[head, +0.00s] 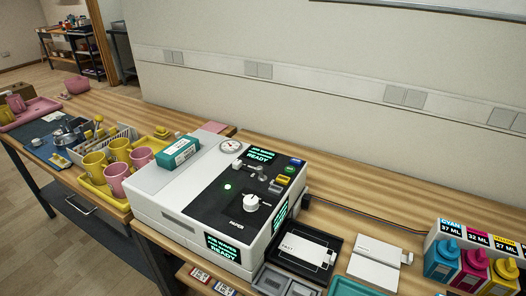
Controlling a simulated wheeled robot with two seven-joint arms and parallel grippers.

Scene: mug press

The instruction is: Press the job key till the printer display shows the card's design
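The printer (160,210) is a white box with a black top panel, in the middle of the head view. Its top display (262,154) shows green text that seems to read "JOB WAVES" above "READY". The front display (222,248) seems to show the same; the side display (281,212) is too oblique to read. Blue (296,161), green (289,170) and yellow (282,180) keys sit at the panel's right edge; I cannot tell which is the job key. A white card (304,249) marked "FAST" lies in a black tray; no design is legible. Neither gripper shows.
A teal box (180,153) sits on the printer's top left. Yellow mugs (94,165) and pink mugs (116,185) stand in a yellow tray to the left. Ink bottles (441,260) stand at the right. A white device (378,262) lies right of the black tray.

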